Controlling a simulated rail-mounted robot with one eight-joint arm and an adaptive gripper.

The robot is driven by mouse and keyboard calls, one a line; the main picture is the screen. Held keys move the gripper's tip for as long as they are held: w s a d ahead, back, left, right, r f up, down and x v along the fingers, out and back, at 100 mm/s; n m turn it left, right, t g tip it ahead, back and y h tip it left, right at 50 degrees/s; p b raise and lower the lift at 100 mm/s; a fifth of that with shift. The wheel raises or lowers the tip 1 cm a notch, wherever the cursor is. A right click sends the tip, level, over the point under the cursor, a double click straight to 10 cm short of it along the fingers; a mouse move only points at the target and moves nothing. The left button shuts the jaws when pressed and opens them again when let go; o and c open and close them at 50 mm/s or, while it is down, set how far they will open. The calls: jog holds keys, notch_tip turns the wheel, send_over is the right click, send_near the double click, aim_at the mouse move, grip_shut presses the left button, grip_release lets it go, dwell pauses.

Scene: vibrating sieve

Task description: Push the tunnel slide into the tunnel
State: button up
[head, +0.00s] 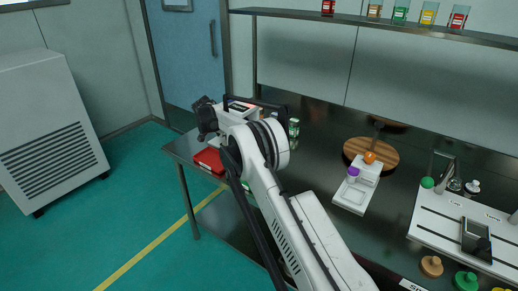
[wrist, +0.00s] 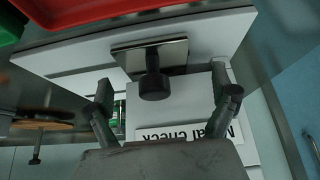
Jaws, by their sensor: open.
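In the wrist view a grey metal plate with a black knob, which looks like the tunnel slide (wrist: 176,52), sits at a white unit that looks like the tunnel (wrist: 80,58). An upside-down label, partly hidden and seeming to read "Metal check", is on the white unit. My gripper (wrist: 168,92) is open, one finger on each side of the knob, with clear gaps to both. The fingers appear empty. How far the plate is in the tunnel cannot be told. In the head view my arm hides the gripper and most of this area.
A red tray (head: 209,160) lies on the dark bench's left end, beside my arm. A round wooden board (head: 390,153), a white scale-like device (head: 350,197) and a white slotted rack (head: 422,231) stand to the right. A shelf (head: 390,24) with several jars runs above.

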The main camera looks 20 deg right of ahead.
jog(key=p+v, duration=0.1)
jog(key=v, duration=0.8)
dwell(0.6)
jog(key=shift+d, duration=0.1)
